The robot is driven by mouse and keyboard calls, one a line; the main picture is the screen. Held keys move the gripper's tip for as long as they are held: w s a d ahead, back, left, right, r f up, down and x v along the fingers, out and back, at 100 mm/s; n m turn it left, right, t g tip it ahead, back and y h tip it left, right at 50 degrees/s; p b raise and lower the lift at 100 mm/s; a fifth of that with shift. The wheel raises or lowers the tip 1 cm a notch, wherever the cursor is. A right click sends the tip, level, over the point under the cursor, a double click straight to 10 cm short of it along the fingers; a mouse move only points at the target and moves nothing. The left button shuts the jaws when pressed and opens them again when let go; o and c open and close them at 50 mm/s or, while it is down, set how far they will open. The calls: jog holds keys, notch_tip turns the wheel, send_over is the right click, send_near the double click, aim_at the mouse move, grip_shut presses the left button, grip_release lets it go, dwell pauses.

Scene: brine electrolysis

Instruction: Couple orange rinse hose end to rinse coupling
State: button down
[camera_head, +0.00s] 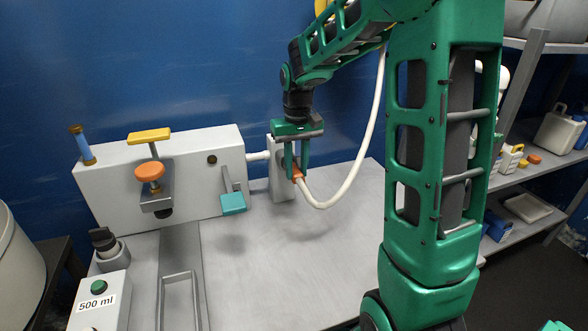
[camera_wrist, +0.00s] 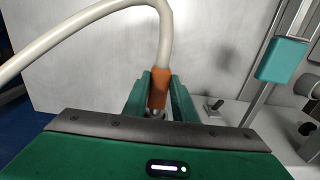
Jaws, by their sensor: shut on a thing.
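The orange rinse hose end (camera_head: 297,173) is on a white hose (camera_head: 346,190) that loops down and then up behind my arm. My gripper (camera_head: 296,168) is shut on the orange end, which also shows between the green fingers in the wrist view (camera_wrist: 160,88). A metal tip (camera_wrist: 154,113) shows at the near side of the orange end. In the head view the end is close to a grey upright block (camera_head: 281,190) joined by a white pipe (camera_head: 258,156) to the white box. I cannot tell whether this block is the rinse coupling or whether the end touches it.
The white box (camera_head: 120,180) carries an orange knob (camera_head: 149,171), a yellow handle (camera_head: 149,135) and a teal paddle (camera_head: 232,203). A 500 ml unit (camera_head: 97,302) stands at front left. The grey tabletop (camera_head: 290,260) is clear in front. Shelves with bottles are at right.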

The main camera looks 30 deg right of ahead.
jog(key=shift+w+d, duration=0.1)
jog(key=shift+w, duration=0.4)
dwell(1.0)
jog(key=c, duration=1.4)
grip_release()
notch_tip(320, 180, up, 11)
jog(key=shift+f, duration=0.15)
jog(key=s+f+m, duration=0.1)
jog(key=s+f, duration=0.2)
jog(key=s, duration=0.7)
jog(key=s+d+f+m, duration=0.1)
jog(key=s+f, duration=0.2)
jog(key=s, duration=0.8)
jog(key=s+d+f+m, duration=0.1)
jog(key=s+f+m, duration=0.1)
jog(key=s, duration=0.8)
jog(key=shift+s+d+f, duration=0.2)
jog(key=shift+f, duration=0.5)
